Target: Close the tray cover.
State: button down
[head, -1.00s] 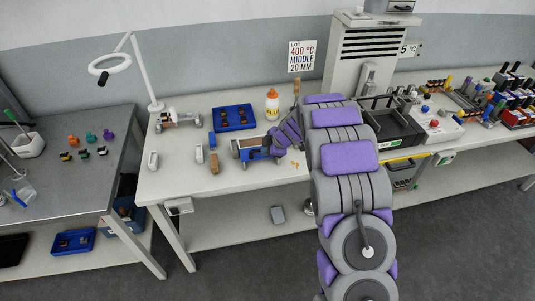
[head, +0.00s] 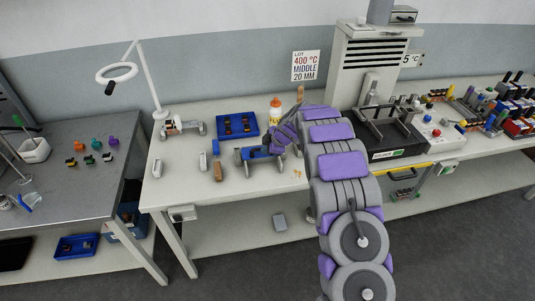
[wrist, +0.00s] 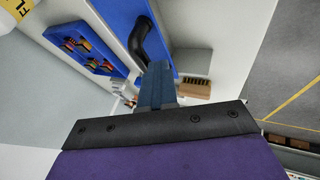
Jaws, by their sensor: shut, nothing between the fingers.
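A small fixture with a blue top (head: 258,153) and grey ends stands near the table's front middle; I take its blue top to be the tray cover. In the wrist view a blue panel (wrist: 159,22) with a black curved handle (wrist: 140,42) lies just beyond my fingers. My gripper (head: 276,143) is at the fixture's right end, reaching in from the right. In the wrist view my gripper (wrist: 157,84) is shut and empty, its fingers overlapping the panel's near part. I cannot tell whether they touch it. The wrist hides part of the fixture, and the cover's exact angle is unclear.
A blue tray of small parts (head: 237,126) and a glue bottle (head: 275,112) stand behind the fixture. A wooden-handled brush (head: 217,171) lies to its left. A lamp (head: 142,75) stands at the back left. The table's front left is mostly clear.

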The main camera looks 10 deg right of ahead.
jog(key=shift+w+r+p, duration=0.1)
jog(key=shift+w+p, duration=0.3)
jog(key=shift+w, duration=0.8)
jog(key=shift+w+r, duration=0.1)
jog(key=shift+r, duration=0.05)
jog(key=shift+w+r, duration=0.1)
